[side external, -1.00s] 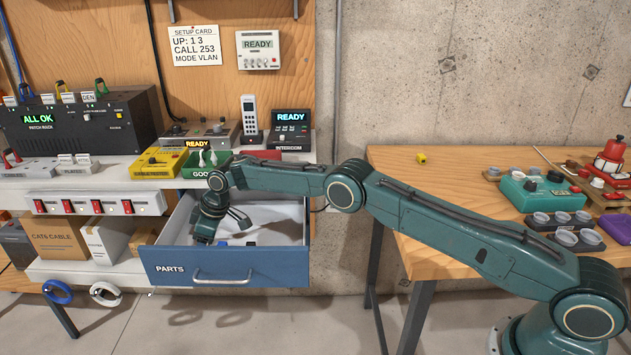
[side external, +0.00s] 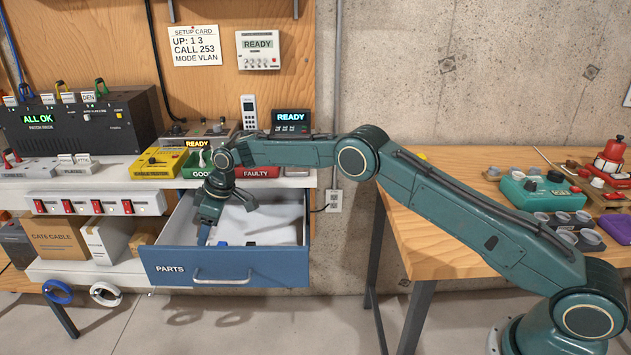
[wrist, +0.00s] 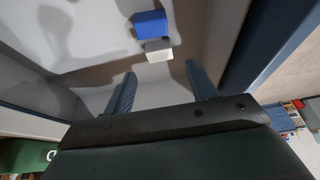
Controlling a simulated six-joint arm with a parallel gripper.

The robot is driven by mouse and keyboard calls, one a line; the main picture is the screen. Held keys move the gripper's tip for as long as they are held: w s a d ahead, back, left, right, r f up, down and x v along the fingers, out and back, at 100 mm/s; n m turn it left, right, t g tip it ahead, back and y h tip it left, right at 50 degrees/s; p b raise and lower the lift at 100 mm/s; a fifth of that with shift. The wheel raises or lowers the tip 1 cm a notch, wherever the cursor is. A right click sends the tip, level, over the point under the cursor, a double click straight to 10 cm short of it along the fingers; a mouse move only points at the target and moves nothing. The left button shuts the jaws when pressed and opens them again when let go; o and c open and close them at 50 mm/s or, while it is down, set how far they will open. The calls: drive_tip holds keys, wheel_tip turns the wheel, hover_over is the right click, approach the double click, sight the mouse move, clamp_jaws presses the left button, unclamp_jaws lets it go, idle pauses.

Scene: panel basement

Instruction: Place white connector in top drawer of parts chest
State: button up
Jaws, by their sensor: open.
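The parts chest's top drawer, with its blue front marked PARTS (side external: 260,266), is pulled out under the bench. My gripper (side external: 204,236) points down inside it, near its left side. In the wrist view my gripper (wrist: 160,68) is open, with nothing between its fingers. A small white block (wrist: 158,50), apparently the white connector, lies on the drawer floor just beyond the fingertips. It touches a blue block (wrist: 149,24); I cannot tell whether they are one piece. In the side view small blue pieces (side external: 222,243) show low in the drawer, but the white one is hard to make out.
The drawer walls close in around my gripper. A wooden table (side external: 440,215) with several cups stands to the right.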

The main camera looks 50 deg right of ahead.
drive_tip(key=v, duration=0.6)
drive_tip(key=shift+r, duration=0.35)
drive_tip(key=shift+s+d, duration=0.1)
drive_tip(key=s+d+r+m+t+h, duration=0.15)
drive_tip(key=s+d+r, duration=0.35)
drive_tip(key=s+r, duration=0.55)
drive_tip(key=s+d+r+m, duration=0.3)
drive_tip(key=s+d+r, duration=0.1)
drive_tip(key=s+r, duration=0.65)
drive_tip(key=s+d+f+m, duration=0.1)
drive_tip(key=s+d, duration=0.1)
drive_tip(key=s, duration=0.7)
drive_tip(key=s+d+f+m+h, duration=0.1)
drive_tip(key=s+d+m, duration=0.1)
drive_tip(key=s, duration=0.8)
drive_tip(key=s+d+f+m, duration=0.1)
drive_tip(key=s+d, duration=0.2)
drive_tip(key=s, duration=0.6)
drive_tip(key=shift+s+f+t+h, duration=0.25)
drive_tip(key=shift+s+t+h, duration=0.1)
drive_tip(key=shift+t, duration=0.1)
